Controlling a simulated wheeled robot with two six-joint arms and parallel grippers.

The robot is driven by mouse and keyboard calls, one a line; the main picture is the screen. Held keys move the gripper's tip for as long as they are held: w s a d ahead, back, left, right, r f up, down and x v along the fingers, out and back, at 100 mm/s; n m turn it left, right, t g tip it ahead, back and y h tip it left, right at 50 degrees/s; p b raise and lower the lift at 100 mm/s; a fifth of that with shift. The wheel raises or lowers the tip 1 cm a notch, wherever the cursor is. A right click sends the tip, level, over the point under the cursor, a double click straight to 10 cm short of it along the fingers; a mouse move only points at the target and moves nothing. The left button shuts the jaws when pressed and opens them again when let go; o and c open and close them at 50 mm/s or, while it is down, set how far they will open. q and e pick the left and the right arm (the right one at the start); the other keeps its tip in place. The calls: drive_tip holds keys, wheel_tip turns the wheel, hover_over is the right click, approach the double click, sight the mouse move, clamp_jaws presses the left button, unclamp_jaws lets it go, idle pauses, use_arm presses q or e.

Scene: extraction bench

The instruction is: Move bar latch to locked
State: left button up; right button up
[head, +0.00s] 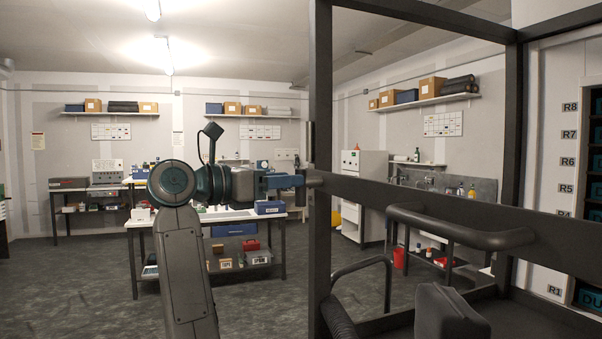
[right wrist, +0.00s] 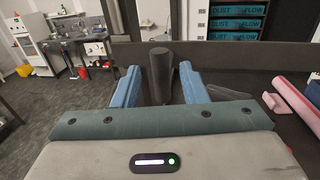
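The dark frame's crossbar (head: 430,202) runs right from an upright post (head: 320,120) in the head view. A small grey latch piece (head: 313,179) shows at the post where the bar meets it. In the right wrist view a dark rounded latch handle (right wrist: 161,78) stands between my fingers. My right gripper (head: 298,181) reaches it from the left, blue fingers at the post. In the wrist view its fingers (right wrist: 160,70) are apart on either side of the handle, with gaps visible. Which position the latch is in I cannot tell. My left gripper is not in view.
A dark tubular rail (head: 460,230) and a padded block (head: 450,312) lie inside the frame at lower right. A pink roll (right wrist: 297,98) lies at the right in the wrist view. A workbench (head: 205,217) stands behind my arm. Open floor (head: 80,280) lies left.

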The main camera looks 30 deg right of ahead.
drive_tip(key=d, duration=0.4)
drive_tip(key=shift+s+p, duration=0.1)
drive_tip(key=shift+p, duration=0.3)
drive_tip(key=shift+s+r, duration=0.1)
drive_tip(key=shift+s, duration=0.05)
drive_tip(key=c, duration=0.8)
